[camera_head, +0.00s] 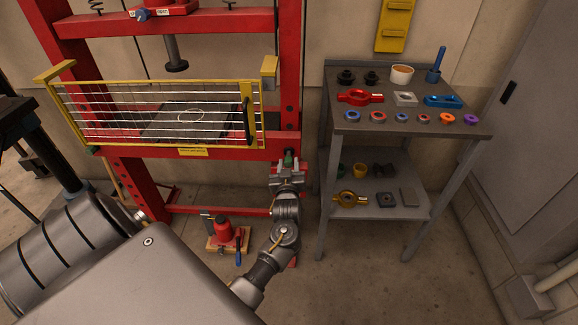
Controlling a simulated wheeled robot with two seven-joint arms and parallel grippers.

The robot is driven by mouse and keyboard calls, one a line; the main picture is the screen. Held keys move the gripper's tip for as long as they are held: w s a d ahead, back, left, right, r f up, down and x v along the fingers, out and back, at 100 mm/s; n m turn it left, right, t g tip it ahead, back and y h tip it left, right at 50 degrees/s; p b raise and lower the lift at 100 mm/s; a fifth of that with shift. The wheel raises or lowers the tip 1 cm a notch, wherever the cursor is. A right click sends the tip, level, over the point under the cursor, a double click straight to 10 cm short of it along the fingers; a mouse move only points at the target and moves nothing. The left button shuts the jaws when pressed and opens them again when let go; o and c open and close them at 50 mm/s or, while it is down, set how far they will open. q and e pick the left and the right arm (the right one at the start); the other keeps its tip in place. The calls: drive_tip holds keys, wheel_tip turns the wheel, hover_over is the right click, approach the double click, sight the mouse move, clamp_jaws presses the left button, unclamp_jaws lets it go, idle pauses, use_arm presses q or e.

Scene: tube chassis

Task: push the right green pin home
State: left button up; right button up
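The right green pin (288,158) is at the right post of the red press frame (225,155), at the level of its red cross beam. My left gripper (288,167) is right at this pin, with its fingers pointing up and away from me toward it. The pin's green end shows just above the fingers. I cannot tell whether the fingers are closed on it or only touch it. How deep the pin sits is hidden. Another small green piece (92,150) shows at the left end of the beam. My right gripper is not in view.
A yellow-framed wire guard (160,144) stands in front of the press bed. A grey two-shelf stand (352,127) with rings, clamps and a blue tool is close on the right. A red bottle jack (226,232) is on the floor left of my forearm.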

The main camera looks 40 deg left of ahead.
sight(289, 158)
use_arm(q)
clamp_jaws()
drive_tip(key=x, duration=0.3)
drive_tip(key=shift+w+a+b, duration=0.1)
drive_tip(key=shift+w+b, duration=0.05)
drive_tip(key=shift+b, duration=0.25)
drive_tip(key=shift+r, duration=0.2)
drive_tip(key=shift+c, duration=0.3)
unclamp_jaws()
drive_tip(key=o, duration=0.4)
drive_tip(key=shift+w+f, duration=0.15)
drive_tip(key=shift+o, duration=0.2)
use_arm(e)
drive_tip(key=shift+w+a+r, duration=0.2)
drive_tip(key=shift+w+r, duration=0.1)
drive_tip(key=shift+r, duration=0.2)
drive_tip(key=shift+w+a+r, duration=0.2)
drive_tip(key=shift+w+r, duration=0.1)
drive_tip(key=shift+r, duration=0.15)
